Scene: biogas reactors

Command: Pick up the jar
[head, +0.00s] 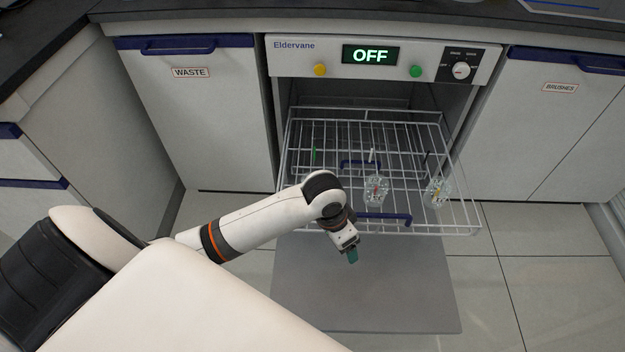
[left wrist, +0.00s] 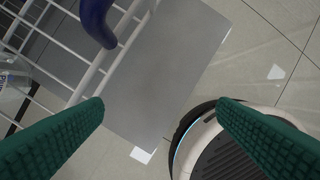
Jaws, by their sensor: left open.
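Two clear glass jars stand in the pulled-out wire rack (head: 300,172) of the washer. One jar (head: 375,188) is near the middle of the rack, the other jar (head: 437,192) is near its right side. My left gripper (head: 352,256) is in front of the rack's front edge, left of and nearer than the middle jar, and holds nothing. In the left wrist view its green fingers (left wrist: 160,125) are wide apart, with the rack's edge and the door panel beyond them. A clear glass thing (left wrist: 12,75) shows at the left edge there. My right gripper is out of view.
The washer's lowered grey door (head: 360,290) lies below the rack. A blue handle (head: 384,218) is on the rack's front, with another blue bar (head: 358,163) farther back. Closed cabinets marked WASTE (head: 190,110) and BRUSHES (head: 550,120) flank the washer. Tiled floor is free at right.

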